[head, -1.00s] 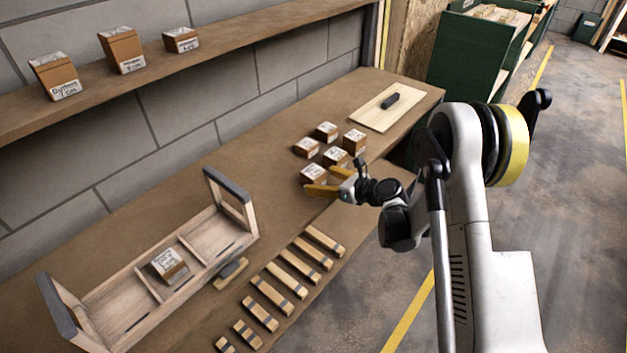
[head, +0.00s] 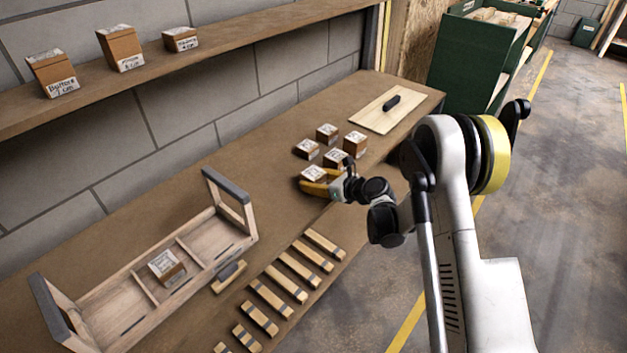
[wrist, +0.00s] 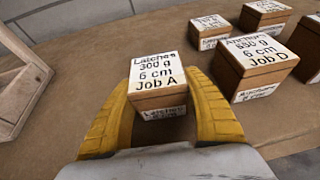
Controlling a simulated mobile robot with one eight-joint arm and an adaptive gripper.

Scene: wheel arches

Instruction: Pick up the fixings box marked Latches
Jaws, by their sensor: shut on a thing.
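The fixings box marked Latches (wrist: 157,88) is a small brown box with a white label reading "Latches 300 g 6 cm Job A". It sits upright on the bench between the yellow fingers of my gripper (wrist: 160,120) in the wrist view. My gripper is shut on it, with one finger on each side. In the head view my gripper (head: 315,182) is at the near-left box of the group, and its fingers hide part of the Latches box (head: 312,173).
Several similar boxes stand close behind and to the right, one labelled Job D (wrist: 253,66). A wooden tote (head: 205,245) holding one box (head: 166,267) stands at the left. Wooden strips (head: 292,276) lie along the bench's front. Three boxes stand on the shelf (head: 200,62).

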